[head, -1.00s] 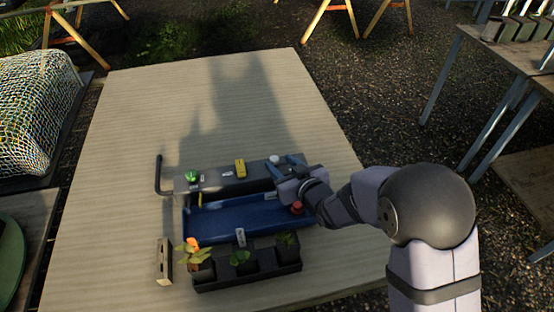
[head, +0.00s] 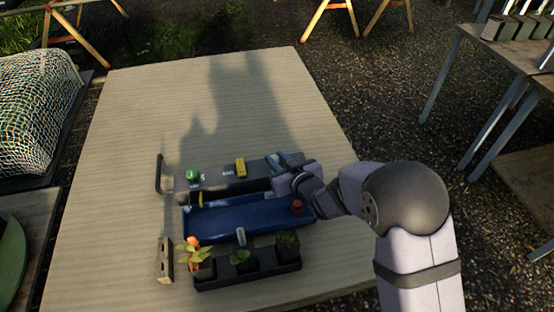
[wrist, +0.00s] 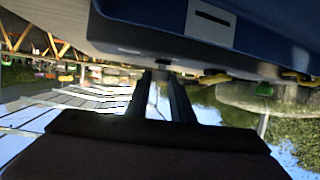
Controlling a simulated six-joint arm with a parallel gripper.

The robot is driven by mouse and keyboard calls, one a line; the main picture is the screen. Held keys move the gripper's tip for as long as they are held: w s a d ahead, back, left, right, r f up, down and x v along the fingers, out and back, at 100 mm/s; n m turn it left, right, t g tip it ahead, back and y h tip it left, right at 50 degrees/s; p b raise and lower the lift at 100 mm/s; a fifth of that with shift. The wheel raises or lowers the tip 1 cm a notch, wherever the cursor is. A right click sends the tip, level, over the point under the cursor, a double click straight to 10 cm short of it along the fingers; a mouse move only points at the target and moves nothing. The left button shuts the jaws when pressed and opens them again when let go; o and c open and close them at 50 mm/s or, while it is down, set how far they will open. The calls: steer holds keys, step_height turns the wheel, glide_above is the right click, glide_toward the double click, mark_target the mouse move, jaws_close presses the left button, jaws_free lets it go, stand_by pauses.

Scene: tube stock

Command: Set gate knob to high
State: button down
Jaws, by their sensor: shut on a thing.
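A grey control panel (head: 213,183) lies along the back of a blue tray (head: 225,222) on the table. It carries a green knob (head: 192,175), a yellow block-like control (head: 240,168) and small white labels. My gripper (head: 279,161) is at the panel's right end, over the spot where a pale round knob showed earlier. That knob is now hidden in the head view. In the wrist view my gripper's fingers (wrist: 162,78) are shut on a small part, most likely this knob, just beneath a dark blue body. Which knob is the gate knob, and its setting, cannot be read.
A red knob (head: 297,206) sits at the tray's right end, close to my arm. A black planter (head: 250,274) with several small plants stands in front. The table's back is clear.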

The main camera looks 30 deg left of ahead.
steer(key=shift+w+d, duration=1.9)
steer(key=shift+w, duration=0.05)
steer(key=c, duration=1.5)
jaws_free()
steer(key=shift+d, duration=0.1)
steer(key=shift+c, duration=0.2)
steer(key=b+v, duration=0.1)
steer(key=v, duration=0.6)
